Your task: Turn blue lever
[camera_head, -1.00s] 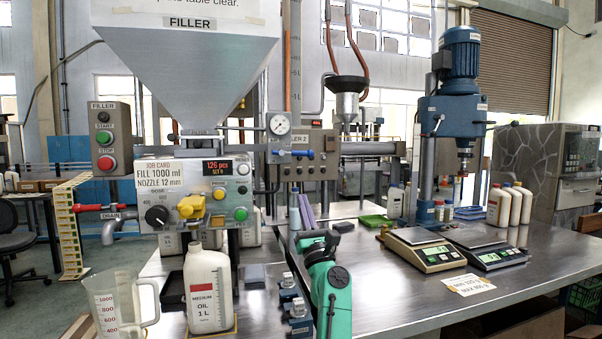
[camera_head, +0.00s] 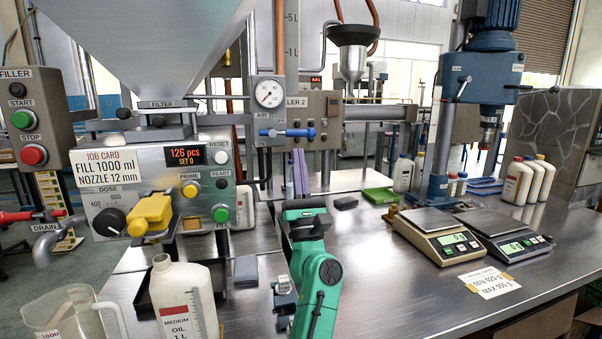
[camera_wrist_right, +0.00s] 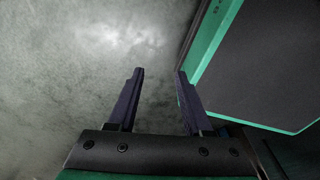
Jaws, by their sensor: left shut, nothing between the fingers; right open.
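The blue lever (camera_head: 287,132) lies level under the round pressure gauge (camera_head: 268,94), on the grey air panel beside the filler. It points to the right. My left gripper (camera_head: 303,212), at the end of the green arm, is below the lever and apart from it, over the bench. My right gripper (camera_wrist_right: 160,72) shows only in the right wrist view. It is open with nothing between its fingers, above a grey floor-like surface.
The filler panel (camera_head: 160,180) with a yellow handle (camera_head: 150,215) is at the left. A white oil bottle (camera_head: 183,300) and a clear jug (camera_head: 75,315) stand at front left. Scales (camera_head: 435,235) stand at the right.

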